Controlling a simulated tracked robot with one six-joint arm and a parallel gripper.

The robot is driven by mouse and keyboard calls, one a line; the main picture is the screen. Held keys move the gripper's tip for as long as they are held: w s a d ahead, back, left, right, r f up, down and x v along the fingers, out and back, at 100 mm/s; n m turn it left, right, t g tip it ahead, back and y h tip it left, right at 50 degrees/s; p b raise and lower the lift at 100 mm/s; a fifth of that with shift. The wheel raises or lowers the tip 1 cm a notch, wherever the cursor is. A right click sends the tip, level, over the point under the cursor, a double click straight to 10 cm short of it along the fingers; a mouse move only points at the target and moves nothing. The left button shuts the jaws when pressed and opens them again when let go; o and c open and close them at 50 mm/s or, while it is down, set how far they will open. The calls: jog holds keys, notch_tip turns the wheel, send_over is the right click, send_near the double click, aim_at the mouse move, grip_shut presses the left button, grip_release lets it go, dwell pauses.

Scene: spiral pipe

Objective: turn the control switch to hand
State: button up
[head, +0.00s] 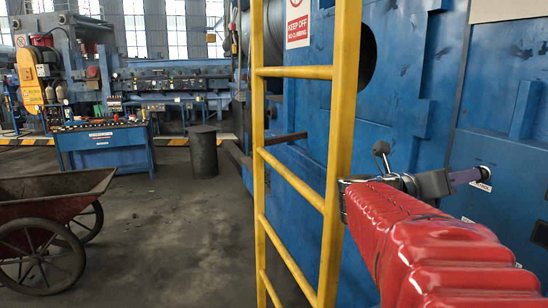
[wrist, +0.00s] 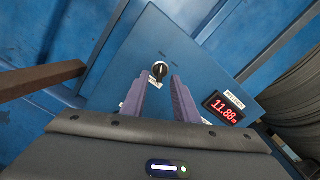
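The control switch (wrist: 159,70) is a small black round knob with a white pointer mark, on a blue panel (wrist: 190,60). Its pointer stands roughly upright in the wrist view; its position lettering is too small to read. My gripper (wrist: 159,82) has two purple fingers that stand apart, with the knob showing in the gap beyond their tips. I see no contact, and cannot tell the exact distance. In the head view my gripper (head: 470,175) points right at the blue cabinet, near a small fitting with a white label (head: 482,186).
A red digital display (wrist: 223,108) reads about 11.88 beside the switch. A brown bar (wrist: 40,80) is at the wrist view's left. In the head view, a yellow ladder (head: 345,120) stands close beside my arm, and a wheelbarrow (head: 50,200) is on the left floor.

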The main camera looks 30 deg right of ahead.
jog(key=shift+s+d, duration=0.2)
jog(key=shift+d, duration=0.9)
jog(key=shift+s+d, duration=0.15)
jog(key=shift+d, duration=0.95)
jog(key=c, duration=0.6)
jog(key=shift+a, duration=0.15)
grip_shut()
jog(key=shift+m, duration=0.4)
jog(key=m, duration=1.1)
jog(key=shift+s+r, duration=0.1)
jog(key=shift+s, duration=0.05)
